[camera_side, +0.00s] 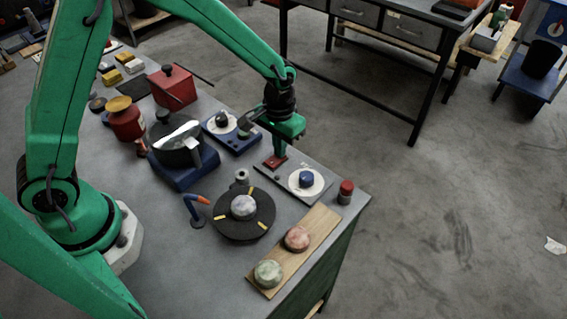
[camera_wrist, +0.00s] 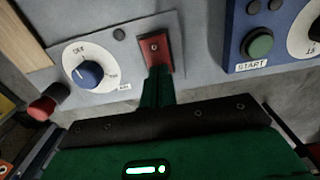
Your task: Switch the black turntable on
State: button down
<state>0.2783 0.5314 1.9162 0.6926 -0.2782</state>
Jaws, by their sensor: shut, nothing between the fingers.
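The black turntable (camera_side: 231,229) lies flat near the bench front, with a grey speckled round piece (camera_side: 243,206) at its centre and yellow marks around it. Behind it is a grey panel (camera_side: 267,172) with a red switch (camera_side: 270,163) and a white dial with a blue knob (camera_side: 306,179). My gripper (camera_side: 279,154) is shut and empty, pointing down at the red switch. In the wrist view the gripper's fingertips (camera_wrist: 157,70) are at the near edge of the red switch (camera_wrist: 154,46); contact cannot be told. The blue knob (camera_wrist: 88,74) is to their left.
A blue panel (camera_side: 244,149) with a green START button (camera_wrist: 260,46) is beside the grey panel. A red-capped cylinder (camera_side: 346,190) stands at the bench edge. A wooden board (camera_side: 310,243) bears two round pieces. A blue stand with an orange tip (camera_side: 197,207) is left of the turntable.

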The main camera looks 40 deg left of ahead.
dwell(0.3)
jog(key=shift+r, duration=3.4)
jog(key=shift+r, duration=0.1)
jog(key=s+a+r+t, duration=0.2)
jog(key=s+a+r, duration=0.5)
jog(key=r, duration=0.4)
jog(key=s+a+r+t, duration=0.1)
jog(key=s+a+r, duration=0.1)
jog(key=s, duration=0.4)
jog(key=s+a+r+t, duration=0.2)
jog(key=s+a, duration=0.1)
jog(key=s, duration=0.3)
jog(key=shift+s+r+t, duration=0.2)
jog(key=shift+s+t, duration=0.1)
jog(key=shift+s, duration=0.05)
jog(key=c, duration=2.2)
grip_release()
